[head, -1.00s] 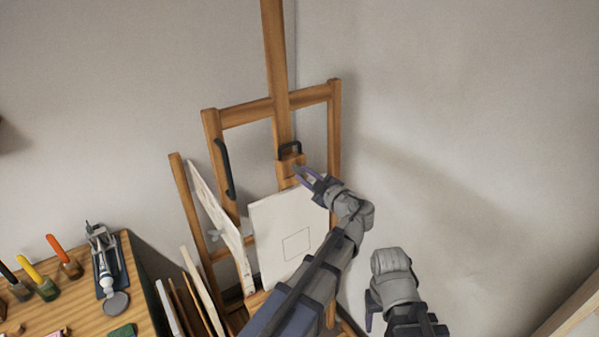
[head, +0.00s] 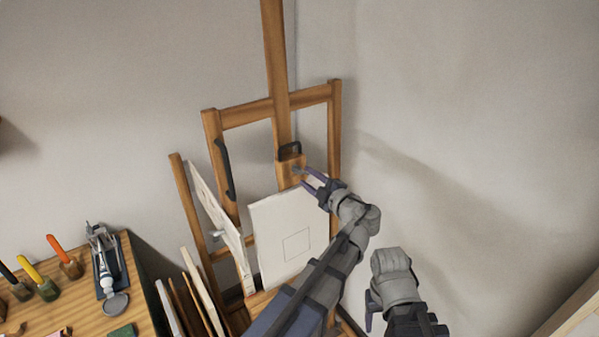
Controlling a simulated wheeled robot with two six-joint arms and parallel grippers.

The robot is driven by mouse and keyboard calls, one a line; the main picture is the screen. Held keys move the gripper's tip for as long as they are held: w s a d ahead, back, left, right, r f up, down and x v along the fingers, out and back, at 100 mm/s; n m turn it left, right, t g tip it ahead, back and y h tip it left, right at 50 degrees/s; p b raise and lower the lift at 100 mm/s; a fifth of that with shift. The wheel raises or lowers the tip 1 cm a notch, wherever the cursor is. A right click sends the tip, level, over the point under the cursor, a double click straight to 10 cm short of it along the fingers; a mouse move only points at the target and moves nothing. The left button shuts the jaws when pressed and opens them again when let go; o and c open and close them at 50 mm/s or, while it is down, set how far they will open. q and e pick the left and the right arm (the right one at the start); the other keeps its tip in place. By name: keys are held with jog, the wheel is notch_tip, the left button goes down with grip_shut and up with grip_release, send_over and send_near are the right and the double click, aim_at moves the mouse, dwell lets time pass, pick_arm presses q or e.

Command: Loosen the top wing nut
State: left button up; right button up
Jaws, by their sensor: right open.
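The wooden easel has a sliding block (head: 288,172) on its central mast, with a black handle (head: 290,148) on top. A small grey shape, which looks like the top wing nut (head: 297,169), shows on the front of the block; its turn angle is too small to read. My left gripper (head: 305,177) is open just right of and in front of it, fingers pointing at the block, with nothing seen between them. Whether a fingertip touches the nut I cannot tell. My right gripper (head: 372,311) is low at the right, away from the easel, partly hidden by its own wrist.
A white canvas (head: 280,240) with a drawn square stands below the block, close under my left arm. A small grey fitting (head: 217,233) shows lower left. Boards (head: 195,290) lean beside a wooden table (head: 60,310) with brushes and a tray. The wall side at right is clear.

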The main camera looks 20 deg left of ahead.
pick_arm(q)
jog(key=v, duration=0.4)
jog(key=shift+s+d, duration=0.15)
jog(key=shift+d, duration=0.05)
pick_arm(e)
jog(key=shift+w+a+r, duration=0.15)
jog(key=shift+w+a, duration=0.05)
jog(key=shift+w, duration=0.15)
pick_arm(q)
jog(key=x, duration=0.5)
jog(key=shift+w+a, duration=0.45)
jog(key=shift+a, duration=0.05)
pick_arm(e)
jog(key=shift+s+d+f, duration=0.15)
jog(key=shift+s+f, duration=0.1)
jog(key=shift+s, duration=0.05)
jog(key=shift+d, duration=0.1)
